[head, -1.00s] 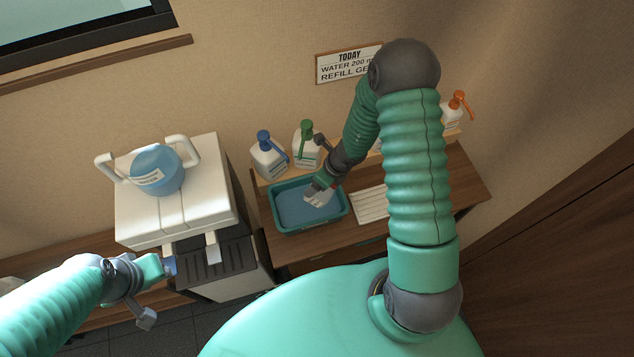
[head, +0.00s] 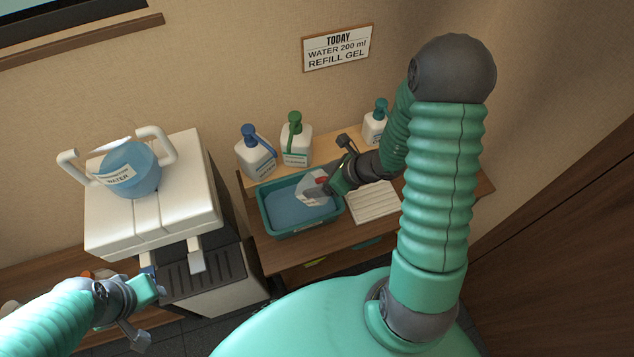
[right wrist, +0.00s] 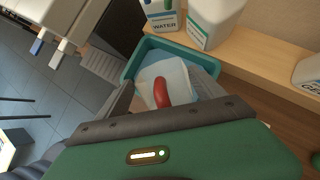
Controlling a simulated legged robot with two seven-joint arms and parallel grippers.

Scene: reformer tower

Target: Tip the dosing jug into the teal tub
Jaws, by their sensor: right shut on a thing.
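The dosing jug is a small, clear whitish cup (head: 312,189) with a red handle (right wrist: 161,92). My right gripper (head: 330,184) is shut on the handle and holds the jug over the teal tub (head: 306,230). The jug looks tilted in the head view; its contents cannot be made out. The tub stands on the wooden bench, with a blue surface inside. In the right wrist view the tub's rim (right wrist: 135,61) shows behind the jug (right wrist: 176,73). My left gripper (head: 155,284) is at the lower left, in front of the white dispenser; its jaw opening is unclear.
A white dispenser (head: 150,232) with a blue water tank (head: 130,172) stands left of the tub. Pump bottles with blue (head: 256,160), green (head: 297,148) and teal (head: 375,127) tops stand behind. A white ribbed mat (head: 374,203) lies right of the tub.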

